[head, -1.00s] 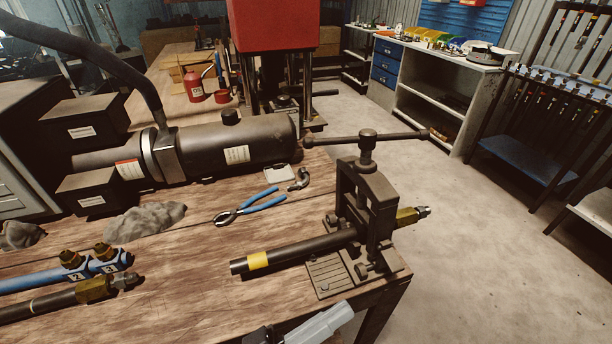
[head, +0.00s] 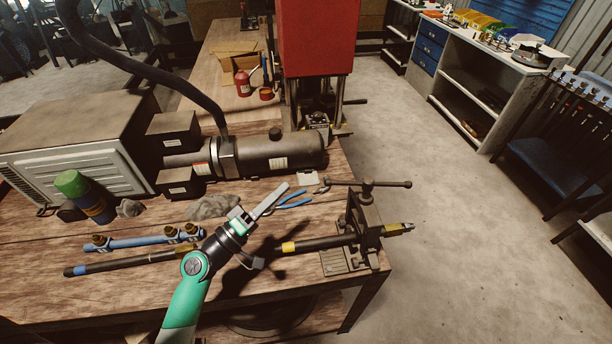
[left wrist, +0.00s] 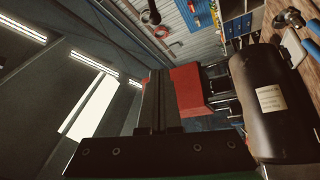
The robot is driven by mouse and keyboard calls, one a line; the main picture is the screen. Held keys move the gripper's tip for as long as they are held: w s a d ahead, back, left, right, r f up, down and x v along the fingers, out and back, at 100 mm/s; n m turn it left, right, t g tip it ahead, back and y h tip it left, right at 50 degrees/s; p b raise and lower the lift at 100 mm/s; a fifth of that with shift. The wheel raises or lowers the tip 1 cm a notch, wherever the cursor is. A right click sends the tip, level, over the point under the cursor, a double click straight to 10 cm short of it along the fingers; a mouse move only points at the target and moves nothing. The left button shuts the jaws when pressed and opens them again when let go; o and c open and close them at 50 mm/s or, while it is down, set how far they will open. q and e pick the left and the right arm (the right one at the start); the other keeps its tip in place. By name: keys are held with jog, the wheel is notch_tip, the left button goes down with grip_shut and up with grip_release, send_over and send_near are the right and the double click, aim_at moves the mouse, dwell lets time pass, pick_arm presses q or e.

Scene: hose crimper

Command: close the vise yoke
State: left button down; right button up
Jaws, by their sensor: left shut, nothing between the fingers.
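The vise (head: 367,222) stands at the right corner of the wooden workbench in the head view. Its upright yoke carries a screw with a long T-bar handle (head: 385,184) on top. A dark hose with a yellow band (head: 318,244) runs through the vise, and a brass fitting sticks out on the right. My left gripper (head: 270,200) is to the left of the vise, above the bench, with its fingers together and empty, pointing up and right. In the left wrist view the fingers (left wrist: 158,100) show dark and close together. The vise is not in that view. My right gripper is not in view.
A dark cylinder machine (head: 280,152) lies behind on the bench; it also shows in the left wrist view (left wrist: 272,105). Blue-handled pliers (head: 292,201) lie behind my gripper. Hoses (head: 130,262) lie at left. A red press (head: 318,50) stands behind. Floor right of the vise is clear.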

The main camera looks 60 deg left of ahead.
aim_at(328, 185)
pick_arm(q)
jog(key=p+x, duration=0.3)
jog(key=x, duration=0.7)
jog(key=d, duration=0.1)
jog(key=d+f, duration=0.1)
jog(key=d+b, duration=0.1)
jog(key=shift+s+d+f, duration=0.25)
jog(key=shift+d+f, duration=0.05)
jog(key=shift+d, duration=0.1)
jog(key=d+m+b, duration=0.1)
jog(key=b, duration=0.1)
jog(key=s+d+f+m+t+b, duration=0.1)
jog(key=b, duration=0.2)
jog(key=shift+s+d+h, duration=0.15)
jog(key=shift+d+h, duration=0.15)
jog(key=shift+d, duration=0.1)
jog(key=shift+d+r, duration=0.3)
jog(key=shift+r, duration=0.1)
